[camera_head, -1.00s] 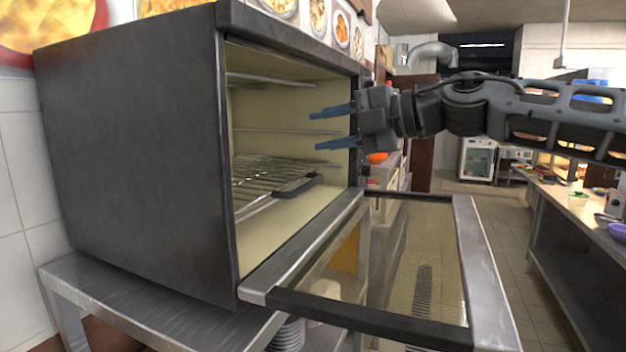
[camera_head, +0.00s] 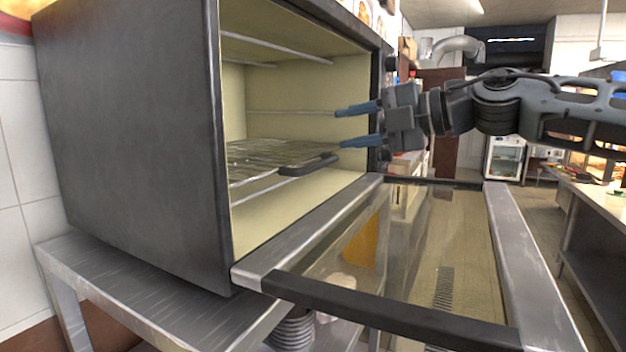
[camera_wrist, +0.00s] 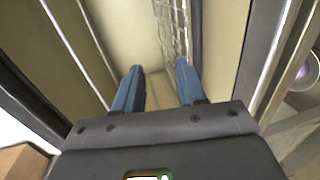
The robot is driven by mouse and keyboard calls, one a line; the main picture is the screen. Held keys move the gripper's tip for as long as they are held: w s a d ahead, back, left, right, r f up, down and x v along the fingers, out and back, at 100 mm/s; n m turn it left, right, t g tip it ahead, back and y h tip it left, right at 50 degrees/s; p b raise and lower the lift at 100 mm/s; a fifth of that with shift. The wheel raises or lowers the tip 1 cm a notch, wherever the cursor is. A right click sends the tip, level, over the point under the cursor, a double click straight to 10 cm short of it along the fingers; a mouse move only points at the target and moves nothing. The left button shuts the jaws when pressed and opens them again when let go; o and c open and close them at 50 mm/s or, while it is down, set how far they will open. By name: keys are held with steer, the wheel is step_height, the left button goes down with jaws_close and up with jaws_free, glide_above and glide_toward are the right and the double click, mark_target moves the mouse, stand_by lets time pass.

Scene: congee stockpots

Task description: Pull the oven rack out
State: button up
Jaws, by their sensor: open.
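The oven (camera_head: 130,150) stands on a metal table at the left in the head view, with its glass door (camera_head: 410,250) folded down flat. The wire oven rack (camera_head: 262,158) lies inside at mid height, with a dark handle (camera_head: 310,164) at its front edge. My gripper (camera_head: 348,126) is open and empty at the oven's opening, to the right of the handle and a little higher. In the wrist view, the two blue fingers (camera_wrist: 158,85) stand apart, and the rack's wires (camera_wrist: 173,25) show beyond them. I see no contact with the rack.
The metal table (camera_head: 150,305) carries the oven. The lowered door, with its dark front bar (camera_head: 400,318), juts out below my gripper. Empty rack rails (camera_head: 275,46) line the oven's inner wall. A counter (camera_head: 590,205) stands at the right beyond open floor.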

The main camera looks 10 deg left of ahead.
mark_target(324, 165)
step_height(324, 165, down, 6)
steer(key=b, duration=0.4)
steer(key=shift+r, duration=0.25)
steer(key=shift+p+x, duration=0.35)
steer(key=shift+x, duration=3.55)
steer(key=shift+c, duration=0.2)
steer(key=c, duration=0.6)
steer(key=shift+s+f, duration=0.1)
jaws_close()
